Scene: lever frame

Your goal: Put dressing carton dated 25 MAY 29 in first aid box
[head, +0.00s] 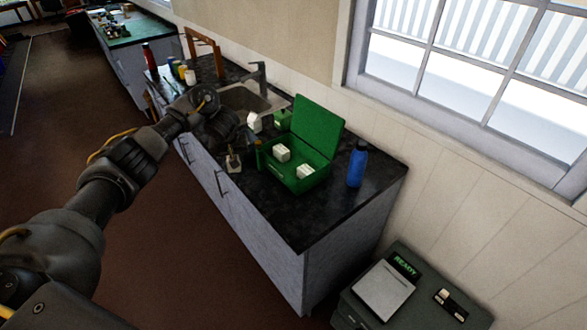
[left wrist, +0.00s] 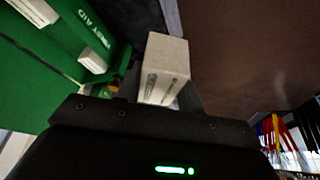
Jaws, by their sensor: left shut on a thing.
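The first aid box (head: 316,130) is green and stands on the dark counter with its lid up; its lettering shows in the left wrist view (left wrist: 70,22). Two white cartons sit in it, one at the left (head: 282,153) and one at the right (head: 305,171). My left gripper (head: 243,126) is shut on a white carton (head: 254,121), up and left of the box in the head view. The carton (left wrist: 163,70) shows tilted in the left wrist view; the print on it is too blurred to read. My right gripper is not in view.
A blue bottle (head: 357,164) stands right of the box. A small item with a pale top (head: 233,161) stands left of it, near the counter's front edge. The sink (head: 250,99), faucet (head: 260,76) and several bottles are behind. The counter's near right end (head: 325,215) is clear.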

